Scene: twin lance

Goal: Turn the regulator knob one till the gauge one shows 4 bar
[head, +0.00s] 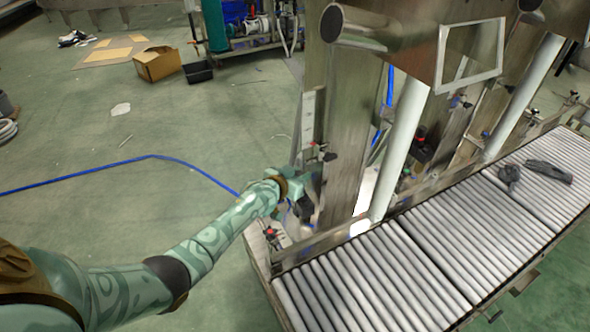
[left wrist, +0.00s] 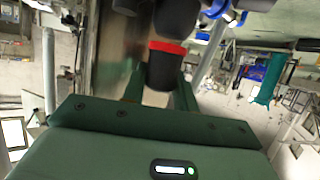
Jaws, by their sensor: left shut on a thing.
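My left arm reaches in from the left in the head view to a steel column of the machine. My left gripper (head: 305,186) is at the column's near side. In the left wrist view a black knob with a red ring (left wrist: 164,68) sits between the green fingers of the left gripper (left wrist: 158,97), which is shut on it. In the head view the gripper and column largely hide this knob. I cannot make out a gauge face or its reading in either view. My right gripper is not in view.
A roller conveyor (head: 375,285) runs along the machine's right side, with dark objects (head: 545,172) lying on it. A blue hose (head: 120,162) crosses the green floor. A cardboard box (head: 157,64) stands farther back. The floor left of the machine is mostly clear.

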